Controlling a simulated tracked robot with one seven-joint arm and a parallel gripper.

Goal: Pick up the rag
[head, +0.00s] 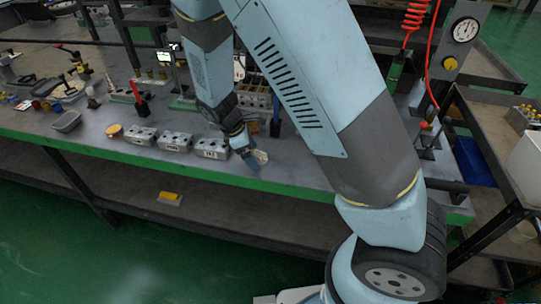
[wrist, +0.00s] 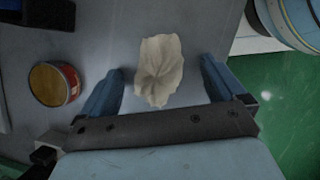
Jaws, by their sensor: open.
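The rag (wrist: 160,69) is a small crumpled off-white cloth lying on the grey workbench top. In the wrist view it lies between and slightly ahead of the two blue fingers of my gripper (wrist: 160,85). The fingers are apart, with a gap on both sides of the cloth. In the head view my gripper (head: 252,160) is low over the bench near its green front edge, and the rag (head: 260,157) shows pale beside the fingers. Part of the rag is hidden there by my gripper.
A round tin with a yellowish-brown top (wrist: 54,84) stands left of my gripper in the wrist view. A grey valve block (head: 212,148) stands just left of my gripper in the head view, with more blocks beyond. The green bench edge (head: 180,161) is close.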

